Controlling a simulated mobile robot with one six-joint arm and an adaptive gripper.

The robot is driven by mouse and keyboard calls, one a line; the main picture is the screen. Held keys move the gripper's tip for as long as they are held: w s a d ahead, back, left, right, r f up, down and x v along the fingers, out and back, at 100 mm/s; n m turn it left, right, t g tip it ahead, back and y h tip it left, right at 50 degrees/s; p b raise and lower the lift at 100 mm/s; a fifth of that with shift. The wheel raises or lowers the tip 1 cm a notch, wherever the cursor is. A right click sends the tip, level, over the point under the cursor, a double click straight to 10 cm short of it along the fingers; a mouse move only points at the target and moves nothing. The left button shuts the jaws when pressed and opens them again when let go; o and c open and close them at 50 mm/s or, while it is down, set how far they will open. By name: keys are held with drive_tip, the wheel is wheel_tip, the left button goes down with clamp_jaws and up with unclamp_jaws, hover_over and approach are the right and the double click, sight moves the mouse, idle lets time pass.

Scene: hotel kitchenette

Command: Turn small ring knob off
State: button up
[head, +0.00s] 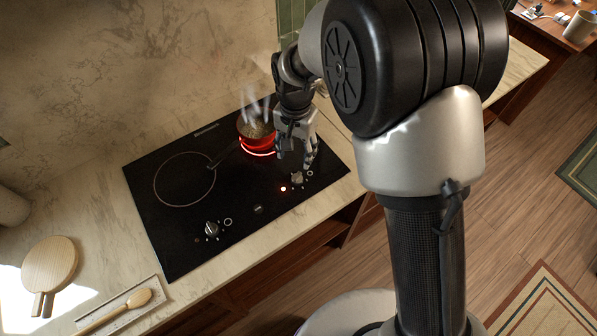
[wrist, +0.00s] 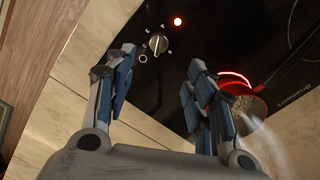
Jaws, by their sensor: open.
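The small ring knob (head: 297,177) is a silver dial near the front right of the black cooktop (head: 175,245). In the wrist view the knob (wrist: 158,43) shows beyond my fingertips, with printed marks around it. A red indicator light (head: 283,188) glows beside it. My gripper (head: 298,158) is open and empty, pointing down just behind the knob in the head view. In the wrist view my gripper (wrist: 163,62) has its fingers spread apart, one to each side of the knob. I see no contact with the knob.
The pot's dark handle (head: 224,154) points left toward the large unlit ring (head: 184,180). A second knob (head: 212,229) sits at the front left of the cooktop. A round wooden board (head: 50,264) and a wooden spoon (head: 138,299) on a tray lie on the counter at left.

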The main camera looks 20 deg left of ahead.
sight(297, 175)
wheel_tip(297, 175, down, 12)
drive_tip(key=shift+r+b, duration=0.1)
drive_tip(key=shift+b, duration=0.75)
drive_tip(key=c, duration=1.1)
